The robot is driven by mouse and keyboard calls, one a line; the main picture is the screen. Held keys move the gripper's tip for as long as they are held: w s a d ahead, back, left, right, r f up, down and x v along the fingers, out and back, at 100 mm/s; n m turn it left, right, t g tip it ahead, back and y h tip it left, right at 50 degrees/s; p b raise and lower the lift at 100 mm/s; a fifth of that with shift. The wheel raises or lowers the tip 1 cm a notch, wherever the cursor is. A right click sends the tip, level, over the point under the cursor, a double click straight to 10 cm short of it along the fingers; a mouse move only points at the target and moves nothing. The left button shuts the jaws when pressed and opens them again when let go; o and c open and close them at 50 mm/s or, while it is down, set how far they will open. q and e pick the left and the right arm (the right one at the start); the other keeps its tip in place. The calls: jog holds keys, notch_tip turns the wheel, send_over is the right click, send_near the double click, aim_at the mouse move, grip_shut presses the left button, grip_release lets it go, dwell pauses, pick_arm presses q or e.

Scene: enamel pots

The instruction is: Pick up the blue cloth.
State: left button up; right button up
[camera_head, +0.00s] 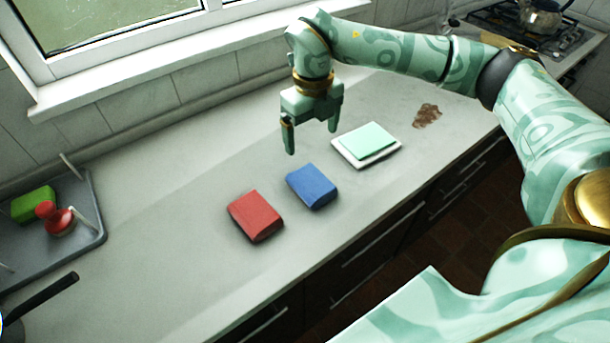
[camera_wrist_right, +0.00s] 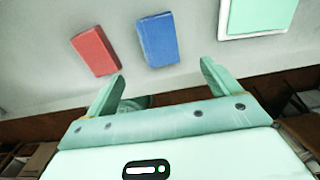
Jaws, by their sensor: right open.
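The blue cloth (camera_head: 312,186) is a folded block lying on the grey counter, between a red cloth and a white tray. It also shows in the right wrist view (camera_wrist_right: 158,40), beyond the fingertips. My right gripper (camera_head: 312,140) is open and empty, pointing down above the counter. In the head view it appears behind the blue cloth, on the window side, and apart from it. In the right wrist view the two fingers (camera_wrist_right: 162,82) stand wide apart with nothing between them. My left gripper is not in view.
A red cloth (camera_head: 256,216) lies left of the blue one. A white tray (camera_head: 385,157) with a mint-green cloth (camera_head: 366,139) is to its right. A brown stain (camera_head: 426,115) lies beyond. A grey rack (camera_head: 92,240) holds a green sponge (camera_head: 33,204) and a red-handled brush (camera_head: 55,218).

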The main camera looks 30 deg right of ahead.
jog(key=b, duration=0.2)
send_over(309, 177)
jog(key=f, duration=0.8)
jog(key=shift+s+f, duration=0.15)
jog(key=shift+s, duration=0.2)
jog(key=shift+f, duration=0.85)
jog(key=f, duration=0.1)
jog(key=f+b, duration=0.1)
jog(key=f, duration=0.2)
jog(key=shift+w+f+b, duration=0.35)
jog(key=shift+r, duration=0.1)
jog(key=shift+c, duration=1.2)
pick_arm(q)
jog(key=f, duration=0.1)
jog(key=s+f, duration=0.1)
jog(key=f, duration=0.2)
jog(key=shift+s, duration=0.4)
pick_arm(e)
jog(key=c, duration=0.8)
